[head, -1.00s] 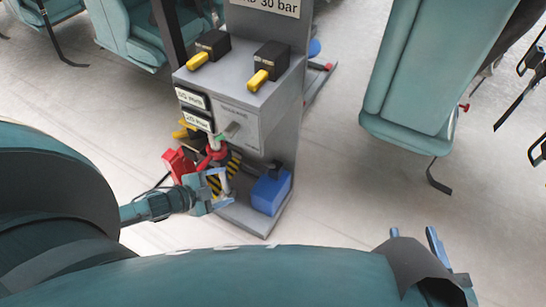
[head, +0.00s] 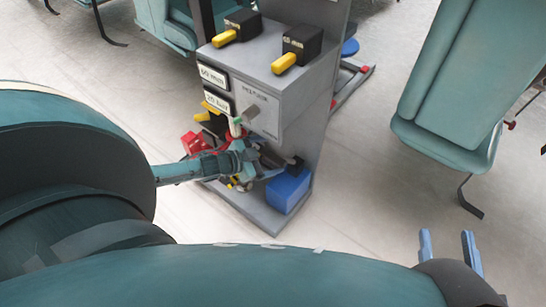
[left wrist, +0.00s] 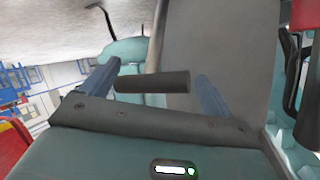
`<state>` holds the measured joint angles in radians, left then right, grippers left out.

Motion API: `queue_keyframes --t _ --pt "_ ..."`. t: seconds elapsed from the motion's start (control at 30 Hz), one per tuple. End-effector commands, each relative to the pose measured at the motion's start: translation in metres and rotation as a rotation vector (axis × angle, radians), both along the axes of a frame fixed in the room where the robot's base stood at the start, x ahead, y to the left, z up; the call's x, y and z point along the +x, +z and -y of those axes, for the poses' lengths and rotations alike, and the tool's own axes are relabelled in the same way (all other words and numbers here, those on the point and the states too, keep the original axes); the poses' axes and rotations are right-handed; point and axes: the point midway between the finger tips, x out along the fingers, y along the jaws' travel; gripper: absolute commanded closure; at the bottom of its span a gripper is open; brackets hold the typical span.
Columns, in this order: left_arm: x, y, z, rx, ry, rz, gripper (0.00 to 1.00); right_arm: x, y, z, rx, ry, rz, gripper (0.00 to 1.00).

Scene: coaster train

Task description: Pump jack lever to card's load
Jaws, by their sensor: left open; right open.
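The grey jack stand (head: 285,95) carries two label plates (head: 213,76), which seem to read 60 mm and 20 bar. The load card is not readable now. My left gripper (head: 262,165) is open low at the stand's front. In the left wrist view, a dark cylindrical grip (left wrist: 152,82), apparently the jack lever's handle, lies across the gap between the open fingers. I cannot tell whether they touch it. In the head view the lever is mostly hidden by my gripper. My right gripper (head: 448,246) is open and empty at the lower right, away from the stand.
Two black boxes with yellow levers (head: 285,62) sit on the stand's top. A blue block (head: 286,190) is at its base, and a red part (head: 194,143) lies left of my gripper. A teal seat (head: 450,115) stands to the right, with clear floor between.

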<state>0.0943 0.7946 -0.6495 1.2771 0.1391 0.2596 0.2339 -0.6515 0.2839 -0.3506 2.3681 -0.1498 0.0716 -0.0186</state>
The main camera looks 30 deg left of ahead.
Motion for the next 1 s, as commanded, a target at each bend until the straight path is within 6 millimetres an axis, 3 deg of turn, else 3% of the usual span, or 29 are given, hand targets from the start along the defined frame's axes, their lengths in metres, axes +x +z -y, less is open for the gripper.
queue_keyframes --t 0.2,0.5,1.0 --pt "0.015 -0.007 0.007 0.002 0.000 0.000 0.12 0.001 -0.001 -0.001 0.022 0.007 -0.001 0.56" --pt "0.016 -0.007 0.007 0.002 0.000 -0.001 0.13 0.001 0.000 -0.001 0.025 0.007 -0.004 0.56" --pt "0.016 -0.006 0.007 0.001 0.001 0.000 0.54 0.001 0.000 -0.001 0.025 0.009 -0.002 0.56"
